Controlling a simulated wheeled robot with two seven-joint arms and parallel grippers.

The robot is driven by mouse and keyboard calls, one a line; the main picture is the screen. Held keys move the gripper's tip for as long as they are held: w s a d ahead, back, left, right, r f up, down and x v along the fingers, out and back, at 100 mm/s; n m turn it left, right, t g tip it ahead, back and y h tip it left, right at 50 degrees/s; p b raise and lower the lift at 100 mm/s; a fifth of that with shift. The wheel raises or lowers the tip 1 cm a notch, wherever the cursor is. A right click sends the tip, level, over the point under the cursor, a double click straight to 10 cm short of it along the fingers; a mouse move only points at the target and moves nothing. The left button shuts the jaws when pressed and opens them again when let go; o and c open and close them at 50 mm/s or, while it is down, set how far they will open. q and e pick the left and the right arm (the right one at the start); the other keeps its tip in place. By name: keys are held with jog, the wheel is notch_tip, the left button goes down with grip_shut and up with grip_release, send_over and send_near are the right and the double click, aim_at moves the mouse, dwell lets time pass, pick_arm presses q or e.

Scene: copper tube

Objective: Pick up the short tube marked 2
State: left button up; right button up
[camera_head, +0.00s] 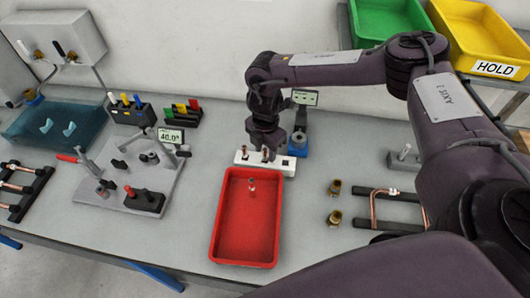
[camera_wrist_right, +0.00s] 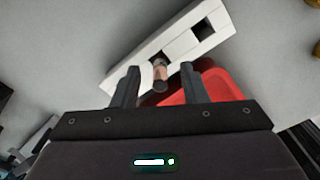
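A white block (camera_head: 281,167) with square holes stands behind the red tray, with short copper tubes upright in it. It also shows in the right wrist view (camera_wrist_right: 140,68), with one empty square hole. A short copper tube (camera_wrist_right: 160,76) stands at the block's near edge, between my right fingers. My right gripper (camera_wrist_right: 160,88) is open, with clear gaps on both sides of this tube. In the head view my right gripper (camera_head: 268,150) is low over the block and hides part of it. No number marking is readable. My left gripper is not in view.
Brass fittings (camera_head: 334,187) and a rack with a bent copper tube (camera_head: 374,207) lie at right. A bending fixture (camera_head: 128,165) stands at left.

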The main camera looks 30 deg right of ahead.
jog(key=shift+f, duration=0.7)
jog(key=shift+s, duration=0.1)
jog(key=shift+c, duration=0.7)
jog(key=c, duration=0.7)
grip_shut()
jog(key=shift+r, duration=0.2)
